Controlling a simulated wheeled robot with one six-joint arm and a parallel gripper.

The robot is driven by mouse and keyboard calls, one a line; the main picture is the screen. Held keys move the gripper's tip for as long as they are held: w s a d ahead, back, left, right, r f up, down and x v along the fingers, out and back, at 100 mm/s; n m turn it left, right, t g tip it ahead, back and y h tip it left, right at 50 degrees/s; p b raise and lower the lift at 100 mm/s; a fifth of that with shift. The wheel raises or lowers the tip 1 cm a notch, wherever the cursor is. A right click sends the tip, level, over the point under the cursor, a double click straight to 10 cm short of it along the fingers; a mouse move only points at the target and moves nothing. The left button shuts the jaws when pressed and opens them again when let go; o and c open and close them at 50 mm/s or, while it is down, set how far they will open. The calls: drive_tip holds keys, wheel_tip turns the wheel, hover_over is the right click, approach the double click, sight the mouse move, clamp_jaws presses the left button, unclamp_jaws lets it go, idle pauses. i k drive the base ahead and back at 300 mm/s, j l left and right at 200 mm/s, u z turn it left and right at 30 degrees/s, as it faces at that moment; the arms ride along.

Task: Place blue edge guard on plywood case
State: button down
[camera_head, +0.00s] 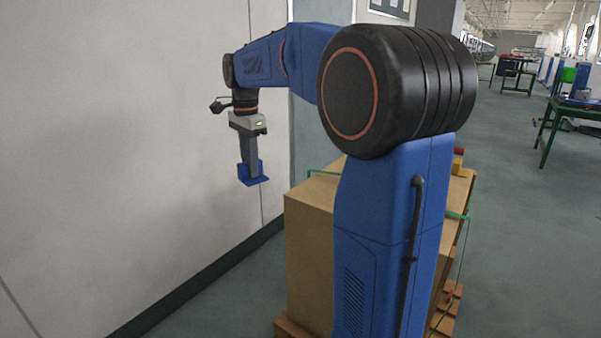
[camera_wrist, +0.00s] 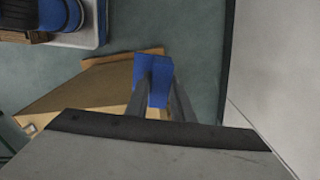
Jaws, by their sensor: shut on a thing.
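My gripper (camera_head: 250,170) hangs pointing down near the wall and is shut on the blue edge guard (camera_head: 262,180). In the wrist view the blue edge guard (camera_wrist: 153,76) sits between my two grey fingers (camera_wrist: 156,97). Part of the case is hidden behind my arm. In the wrist view the tan case (camera_wrist: 85,88) lies below and left of the guard, and the guard covers part of it.
A pale wall (camera_head: 120,130) runs along the left, close to my gripper. The case rests on a wooden pallet (camera_head: 448,300), with a green strap (camera_head: 458,216) around it. Floor (camera_head: 510,220) is clear to the right. Green tables (camera_head: 570,110) stand farther back.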

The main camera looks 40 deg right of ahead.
sight(322, 178)
drive_tip(key=i+j+z, duration=0.15)
drive_tip(key=i+j, duration=0.75)
drive_tip(key=i+j+z, duration=0.3)
drive_tip(key=j+z, duration=0.1)
drive_tip(key=z, duration=0.8)
drive_tip(key=k, duration=0.05)
